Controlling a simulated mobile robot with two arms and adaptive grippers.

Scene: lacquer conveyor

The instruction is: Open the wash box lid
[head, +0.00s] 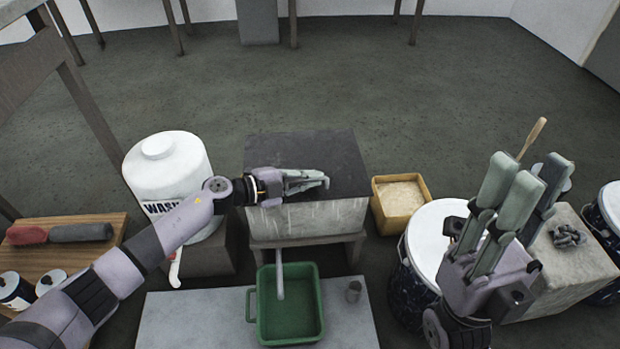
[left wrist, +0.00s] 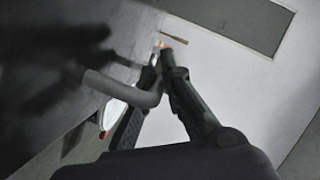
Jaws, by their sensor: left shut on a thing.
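The wash box (head: 320,218) is a pale grey box in the middle of the head view. Its dark lid (head: 320,150) lies flat on top and appears closed. My left gripper (head: 318,180) reaches in from the left at the lid's front edge. In the left wrist view its fingers (left wrist: 165,62) are shut on a grey bent handle (left wrist: 125,88) beside the dark lid surface. The gripper hides the handle in the head view. My right gripper (head: 520,195) is raised at the right, fingers up, spread and empty.
A white WASH jug (head: 165,165) stands left of the box. A green tray (head: 289,330) sits below its spout (head: 280,275). A yellow tub (head: 401,205) and a white-topped drum (head: 430,235) stand right. A wooden board (head: 100,235) is far left.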

